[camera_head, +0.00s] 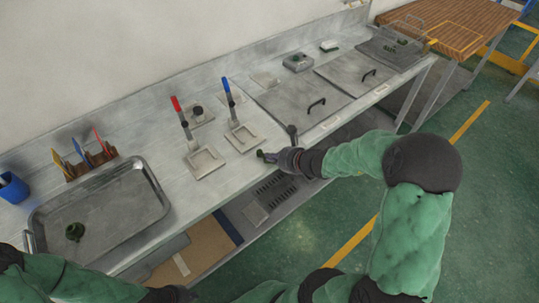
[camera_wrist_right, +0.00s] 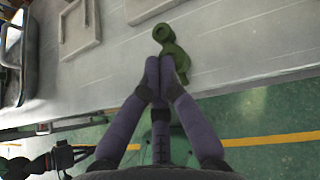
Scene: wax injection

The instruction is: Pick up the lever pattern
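The green lever pattern (camera_wrist_right: 178,52), with a ring at one end, is at the fingertips of my right gripper (camera_wrist_right: 160,62) in the right wrist view. The fingers are drawn together at its narrow middle and appear shut on it; they hide part of it. In the head view, my right gripper (camera_head: 272,157) is low over the bench's front edge, with a bit of the pattern (camera_head: 260,153) showing at its tip. I cannot tell whether it touches the bench. My left gripper (camera_head: 170,295) is at the bottom edge, apart from the bench top; its fingers are unclear.
A metal tray (camera_head: 152,208) at the left holds another green piece (camera_head: 75,232). Two square plates stand behind my right gripper, by a red-handled lever (camera_head: 178,108) and a blue-handled lever (camera_head: 228,90). Lidded metal panels (camera_head: 300,97) lie to the right. A blue cup (camera_head: 13,188) is far left.

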